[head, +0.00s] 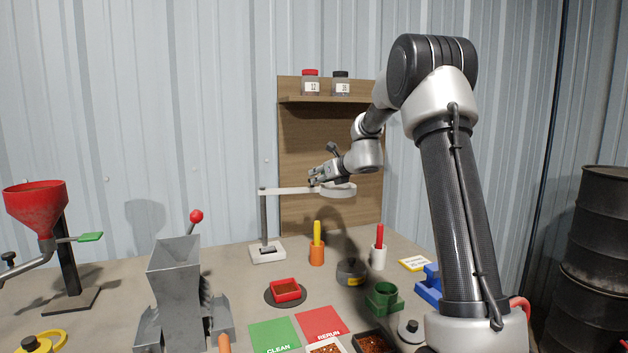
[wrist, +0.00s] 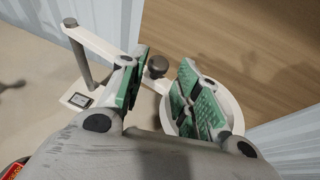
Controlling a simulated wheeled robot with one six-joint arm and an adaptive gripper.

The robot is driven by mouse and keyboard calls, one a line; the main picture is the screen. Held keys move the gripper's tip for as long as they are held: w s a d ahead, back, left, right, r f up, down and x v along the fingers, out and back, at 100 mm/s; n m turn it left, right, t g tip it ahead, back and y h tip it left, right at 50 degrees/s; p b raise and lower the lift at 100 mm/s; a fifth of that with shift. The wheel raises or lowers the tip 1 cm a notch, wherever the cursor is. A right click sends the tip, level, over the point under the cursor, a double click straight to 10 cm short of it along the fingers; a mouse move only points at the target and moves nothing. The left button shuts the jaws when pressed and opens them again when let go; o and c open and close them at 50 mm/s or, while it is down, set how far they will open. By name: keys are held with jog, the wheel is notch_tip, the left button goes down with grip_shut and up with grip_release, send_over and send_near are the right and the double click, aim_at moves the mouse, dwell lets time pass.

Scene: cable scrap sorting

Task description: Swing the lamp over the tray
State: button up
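The lamp (head: 298,190) stands at the back of the table, with a white base, a grey post, a white horizontal arm and a round white head reaching right. In the wrist view the lamp (wrist: 100,44) shows its ring-shaped head behind my fingers and a dark knob (wrist: 157,66) on its arm. My gripper (head: 313,178) is at the lamp arm near the head. Its green-padded fingers (wrist: 162,88) are apart, with the knob seen between them; contact is not clear. A red tray (head: 286,297) with brown scrap sits on a dark disc, in front of the lamp.
A white tray (head: 312,350) and a black tray (head: 392,334) with scrap lie at the front edge. Orange (head: 317,256) and white (head: 378,260) holders stand right of the lamp base. A grey machine (head: 176,285) stands left. A wooden shelf panel (head: 300,150) rises behind.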

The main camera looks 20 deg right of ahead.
jog(key=shift+x, duration=2.3)
grip_shut()
jog(key=shift+a, duration=0.1)
jog(key=shift+a, duration=0.1)
